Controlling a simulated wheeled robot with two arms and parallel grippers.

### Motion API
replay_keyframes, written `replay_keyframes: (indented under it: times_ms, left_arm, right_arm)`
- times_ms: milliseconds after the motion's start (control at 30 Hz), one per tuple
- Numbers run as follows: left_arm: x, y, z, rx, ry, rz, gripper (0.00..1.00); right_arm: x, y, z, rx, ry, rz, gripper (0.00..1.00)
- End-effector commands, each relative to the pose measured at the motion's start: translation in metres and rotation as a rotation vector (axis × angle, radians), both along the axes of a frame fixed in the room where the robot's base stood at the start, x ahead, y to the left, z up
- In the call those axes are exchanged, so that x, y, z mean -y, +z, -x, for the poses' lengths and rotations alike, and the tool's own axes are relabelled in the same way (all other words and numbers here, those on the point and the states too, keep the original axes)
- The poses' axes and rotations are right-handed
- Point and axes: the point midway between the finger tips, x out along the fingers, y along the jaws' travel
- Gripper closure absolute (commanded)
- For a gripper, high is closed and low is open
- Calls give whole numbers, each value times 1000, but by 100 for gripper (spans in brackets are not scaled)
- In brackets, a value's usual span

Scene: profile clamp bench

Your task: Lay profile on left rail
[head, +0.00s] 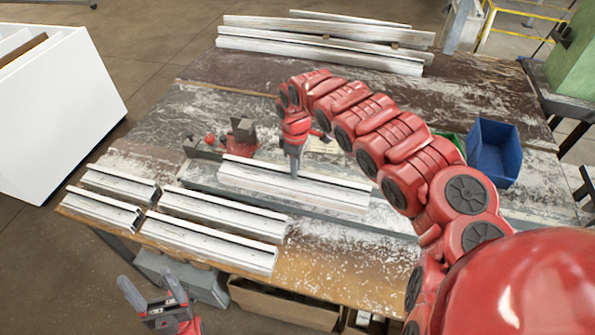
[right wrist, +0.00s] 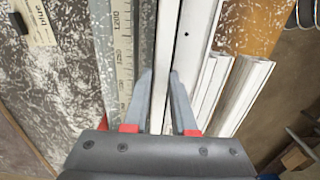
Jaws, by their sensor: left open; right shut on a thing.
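A long white profile (head: 280,192) lies along or just above the grey rail (head: 392,222) at the middle of the bench. I cannot tell whether it fully rests there. My right gripper (head: 296,172) reaches down onto its middle. In the right wrist view the fingers (right wrist: 160,90) close on one upright wall of the profile (right wrist: 190,60), one finger inside its channel. The fingers hide part of it. My left gripper (head: 153,296) is open and empty, low in front of the bench.
Several white profiles (head: 215,245) lie at the bench's front left, and longer ones (head: 320,50) at the back. A red and grey clamp (head: 240,135) stands behind the rail's left end. A blue bin (head: 493,152) is at the right. A marked scale (right wrist: 122,50) runs beside the profile.

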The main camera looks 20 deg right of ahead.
Motion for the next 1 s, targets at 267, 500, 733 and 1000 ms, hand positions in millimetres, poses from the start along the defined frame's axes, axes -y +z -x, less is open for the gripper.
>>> replay_keyframes:
  times_ms: [267, 500, 733, 1000]
  left_arm:
    - [0, 13, 0, 0, 0, 0, 32]
    - [0, 20, 0, 0, 0, 0, 32]
    - [0, 19, 0, 0, 0, 0, 32]
    - [0, 19, 0, 0, 0, 0, 32]
  right_arm:
    - [3, -13, -1, -1, 0, -3, 100]
    - [5, -34, -1, -1, -2, 1, 100]
    - [6, -35, -2, 2, -2, 3, 100]
    - [6, -37, -2, 1, -2, 2, 45]
